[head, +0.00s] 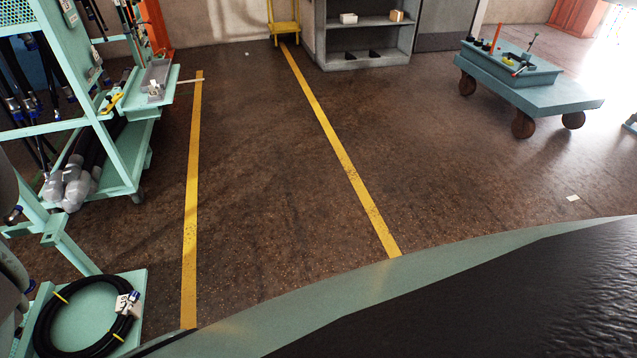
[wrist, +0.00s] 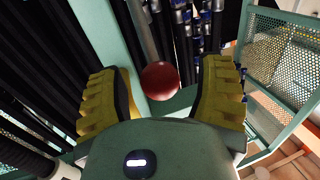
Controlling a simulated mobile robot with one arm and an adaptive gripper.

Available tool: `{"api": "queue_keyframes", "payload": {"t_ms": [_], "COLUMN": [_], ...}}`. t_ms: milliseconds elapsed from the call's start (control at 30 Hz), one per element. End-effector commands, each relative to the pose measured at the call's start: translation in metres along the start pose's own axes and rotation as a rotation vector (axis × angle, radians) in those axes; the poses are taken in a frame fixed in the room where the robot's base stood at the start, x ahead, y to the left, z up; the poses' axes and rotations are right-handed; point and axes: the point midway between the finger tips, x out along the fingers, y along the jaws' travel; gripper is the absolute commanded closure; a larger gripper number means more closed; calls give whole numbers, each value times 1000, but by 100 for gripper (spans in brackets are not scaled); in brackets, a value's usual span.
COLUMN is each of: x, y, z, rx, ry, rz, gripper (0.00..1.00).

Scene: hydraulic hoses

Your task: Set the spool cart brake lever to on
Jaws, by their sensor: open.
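In the wrist view a red ball knob (wrist: 160,80) sits at the end of a grey rod that runs up and slightly left; it looks like the brake lever. My gripper (wrist: 163,72) is open, with one yellow ribbed finger on each side of the knob. There are visible gaps between the knob and both fingers, and nothing is held. I cannot tell whether the knob is level with the fingertips or beyond them. No on or off marking is readable. My gripper is not recognisable in the head view.
Dark hoses with metal ends (wrist: 185,30) hang behind the knob, and a green perforated panel (wrist: 280,55) stands at right. In the head view a green hose rack (head: 130,160) is at left, a coiled hose (head: 40,335) below it, and a blue cart (head: 555,98) at right. The middle floor is clear.

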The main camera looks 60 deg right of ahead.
Motion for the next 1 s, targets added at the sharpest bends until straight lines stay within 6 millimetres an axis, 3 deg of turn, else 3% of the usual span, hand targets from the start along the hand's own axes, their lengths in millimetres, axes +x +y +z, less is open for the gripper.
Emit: {"api": "queue_keyframes", "payload": {"t_ms": [100,133,800,1000], "x": [0,0,0,0], "y": [0,0,0,0], "z": [0,0,0,0], "rx": [0,0,0,-1], "ry": [0,0,1,2], "rz": [-1,-1,0,0], "gripper": [33,29,98,100]}}
